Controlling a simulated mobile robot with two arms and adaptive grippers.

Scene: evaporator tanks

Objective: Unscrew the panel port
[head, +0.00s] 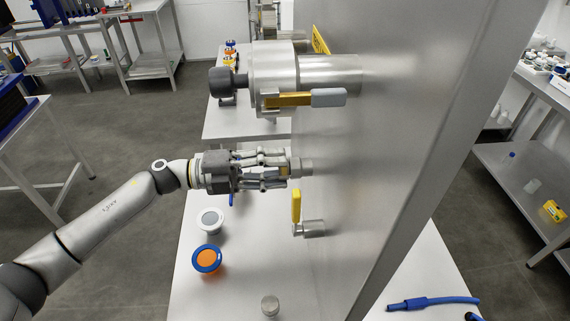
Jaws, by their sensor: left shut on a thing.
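The panel port (304,167) is a short metal fitting sticking out to the left from the large steel panel (390,150). My left gripper (287,169) reaches in from the left, level with the port. Its fingers are closed around the port's outer end, which they largely hide. I cannot tell whether a separate cap sits between the fingers. My right gripper is not in view.
Above is a large metal valve body (273,72) with a yellow-grey lever (290,100). Below is a stub with a yellow handle (297,206). Orange-blue (207,259) and grey-white (210,220) round pieces, a small metal cylinder (270,305) and a blue hose (432,302) lie on the table (235,285).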

